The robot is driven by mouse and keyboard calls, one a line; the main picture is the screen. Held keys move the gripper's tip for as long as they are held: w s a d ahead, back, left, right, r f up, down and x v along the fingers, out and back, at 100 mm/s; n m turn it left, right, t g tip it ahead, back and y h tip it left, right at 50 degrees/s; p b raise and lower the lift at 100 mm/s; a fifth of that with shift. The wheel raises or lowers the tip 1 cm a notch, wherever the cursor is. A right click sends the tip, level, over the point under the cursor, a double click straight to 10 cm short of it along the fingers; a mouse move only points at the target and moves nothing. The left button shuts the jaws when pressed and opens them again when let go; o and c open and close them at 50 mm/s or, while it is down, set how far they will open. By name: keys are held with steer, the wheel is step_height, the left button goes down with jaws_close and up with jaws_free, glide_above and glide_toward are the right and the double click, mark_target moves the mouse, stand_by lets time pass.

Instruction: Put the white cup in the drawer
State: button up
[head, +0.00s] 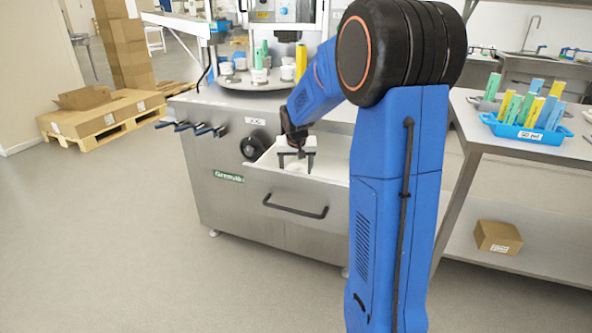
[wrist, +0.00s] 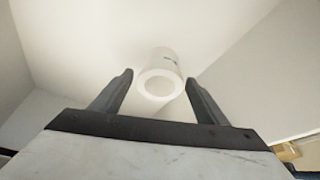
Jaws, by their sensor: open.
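The drawer (head: 295,207) in the steel counter is pulled open, and its white inside shows. My gripper (head: 296,170) points down over the open drawer. In the wrist view my gripper (wrist: 160,80) is open, with its two dark fingers spread apart. A white cup (wrist: 168,62) shows just past and between the fingertips, with its round rim facing me. It is inside the pale-walled drawer (wrist: 85,45), and the fingers look clear of it. In the head view the cup is hard to tell from the white drawer inside.
A round tray (head: 228,84) on the counter holds several white cups and green and yellow pieces. A blue bin (head: 522,132) of coloured pieces stands on the right table. A cardboard box (head: 497,237) sits on its lower shelf.

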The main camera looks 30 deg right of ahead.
steer(key=v, duration=1.1)
steer(key=shift+r, duration=0.4)
steer(key=shift+s, duration=0.1)
